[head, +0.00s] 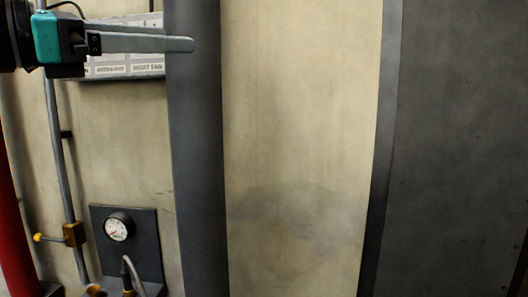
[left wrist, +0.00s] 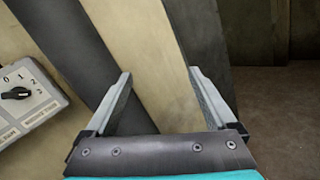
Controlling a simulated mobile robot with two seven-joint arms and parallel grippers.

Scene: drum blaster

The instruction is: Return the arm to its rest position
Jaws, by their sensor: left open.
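My left gripper (head: 188,45) reaches in from the upper left of the head view, with its metal fingers pointing right, in front of a dark vertical post. In the left wrist view the two fingers of the left gripper (left wrist: 160,75) stand wide apart with nothing between them. They face the wall, with a dark band and a beige panel behind. My right gripper is in neither view.
A labelled control panel (head: 125,68), partly behind my gripper, is on the wall; its rotary knob (left wrist: 16,93) shows in the wrist view. A dark post (head: 195,160) stands beside it. Below are a pressure gauge (head: 117,227) and a pipe with a yellow-tipped valve (head: 73,234).

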